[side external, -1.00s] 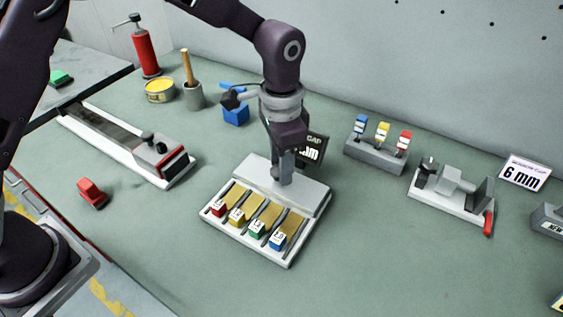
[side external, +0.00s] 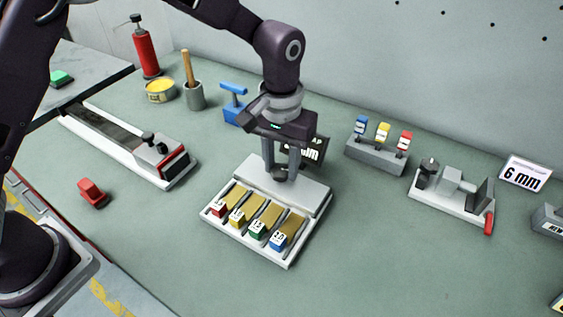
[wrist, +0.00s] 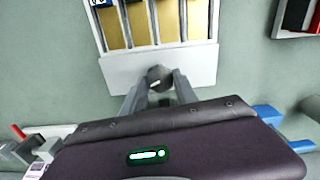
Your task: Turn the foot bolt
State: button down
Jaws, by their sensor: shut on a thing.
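The foot bolt (wrist: 158,73) shows as a dark round knob with a small light mark in the wrist view. It sits on the plain white end of the magazine tray (side external: 210,219), behind the slots. My gripper (side external: 281,172) points down over that end, and its two fingers are shut on the knob from either side. The fingers partly hide the bolt, and its lower part is out of sight. The tray's slots hold tan strips with red, yellow, green and blue numbered blocks (side external: 280,241) at their front ends.
A dark gap sign (side external: 316,150) stands close behind my gripper. A holder with blue, yellow and red tags (side external: 376,155) and a grey clamp fixture (side external: 451,196) stand to the right. A long white-railed fixture (side external: 130,150) lies left. The bench in front is clear.

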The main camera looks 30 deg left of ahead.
aim_at(281, 168)
jog(key=shift+r+n, duration=0.1)
jog(key=shift+n, duration=0.3)
jog(key=c, duration=0.9)
grip_release()
jog(key=shift+c, duration=0.2)
notch_tip(281, 168, up, 6)
jog(key=shift+r, duration=0.5)
